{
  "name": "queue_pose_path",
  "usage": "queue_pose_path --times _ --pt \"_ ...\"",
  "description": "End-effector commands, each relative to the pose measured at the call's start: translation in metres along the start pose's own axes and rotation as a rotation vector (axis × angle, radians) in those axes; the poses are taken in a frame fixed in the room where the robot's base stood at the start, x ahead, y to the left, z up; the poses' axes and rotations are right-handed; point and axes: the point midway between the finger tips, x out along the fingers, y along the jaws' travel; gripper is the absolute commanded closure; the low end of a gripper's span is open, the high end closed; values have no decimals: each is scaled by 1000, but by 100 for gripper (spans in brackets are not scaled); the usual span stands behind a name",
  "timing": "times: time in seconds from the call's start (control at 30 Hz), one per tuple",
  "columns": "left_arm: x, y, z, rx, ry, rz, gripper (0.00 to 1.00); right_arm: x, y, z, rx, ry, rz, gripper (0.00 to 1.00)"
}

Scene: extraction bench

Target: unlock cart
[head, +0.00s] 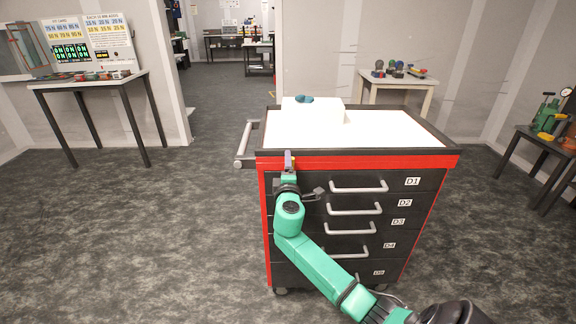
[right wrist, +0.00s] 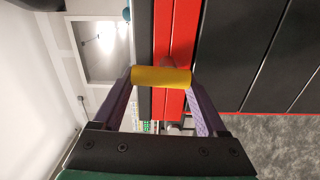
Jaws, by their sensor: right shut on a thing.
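The cart (head: 360,163) is black with a red band and red edges, and has a stack of drawers labelled D1 to D5, all shut. My right gripper (head: 289,158) is at the upper left of the cart's front, by the red band. In the right wrist view, my right gripper (right wrist: 162,80) is shut on a yellow cylindrical piece (right wrist: 161,77), with one finger at each end. A small part behind this piece meets the red band (right wrist: 182,45). I cannot make out the yellow piece in the head view. My left gripper is not in view.
A white box (head: 322,113) with a blue-green object on it sits on the cart's white top. A grey push handle (head: 246,143) sticks out at the cart's left. Side tables stand left (head: 88,82), behind (head: 398,84) and right (head: 530,137). The floor left of the cart is clear.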

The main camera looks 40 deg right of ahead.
Motion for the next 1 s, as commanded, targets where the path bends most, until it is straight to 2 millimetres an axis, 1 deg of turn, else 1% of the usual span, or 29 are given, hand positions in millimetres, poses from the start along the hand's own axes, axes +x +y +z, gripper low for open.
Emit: queue_pose_path --times 0.23,0.63,0.67,0.7,0.73,1.0 --pt "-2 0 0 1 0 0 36 0 -3 -1 -57 1 -3 81" --pt "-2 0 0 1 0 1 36 -1 -3 -1 -65 2 -4 81" --pt "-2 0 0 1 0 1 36 -1 -3 -1 -65 2 -4 21" --pt "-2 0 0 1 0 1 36 -1 -3 -1 -65 2 -4 6" --pt "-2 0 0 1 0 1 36 -1 -3 -1 -64 2 -4 0" --pt "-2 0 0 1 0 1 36 -2 -2 -1 -61 1 -2 0"
